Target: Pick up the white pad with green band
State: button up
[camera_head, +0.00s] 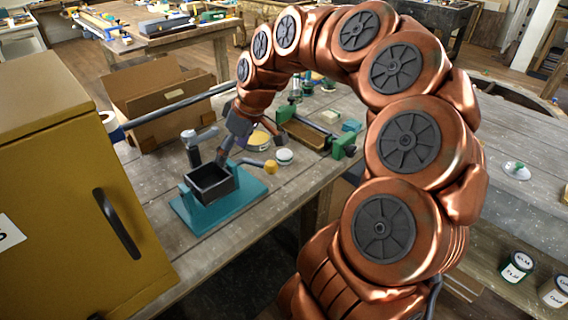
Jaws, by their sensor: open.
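A small round white pad with a green band (284,157) lies on the grey wooden workbench (240,237), right of the teal-based black box. My gripper (251,152) hangs from the curved copper arm just left of the pad and above the bench. Its jaws are open, and nothing shows between them. The pad looks apart from the fingers, but the exact height gap cannot be told. The pad's top and near side are in plain view.
A black open box (211,184) on a teal base (245,207) stands close by. A yellow knob (270,167) lies beside the pad. A green-ended clamp (343,147) lies behind right. A yellow cabinet (75,170) and cardboard box (150,92) bound the left.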

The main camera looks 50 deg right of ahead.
jog(key=w+d+f+t+b, duration=0.15)
jog(key=d+f, duration=0.25)
jog(key=d, duration=0.7)
jog(key=m+h, duration=0.2)
send_near(284, 152)
jog(key=f, duration=0.2)
jog(key=shift+w+d+f+t, duration=0.2)
jog(key=shift+w+f+t, duration=0.05)
jog(key=shift+w+t, duration=0.1)
jog(key=shift+f, duration=0.25)
jog(key=shift+y, duration=0.3)
jog(key=shift+p+x, duration=1.35)
jog(key=shift+x, duration=1.8)
jog(key=shift+w+a+f, duration=0.15)
jog(key=shift+w+f, duration=0.05)
jog(key=shift+f, duration=0.1)
jog(key=c, duration=1)
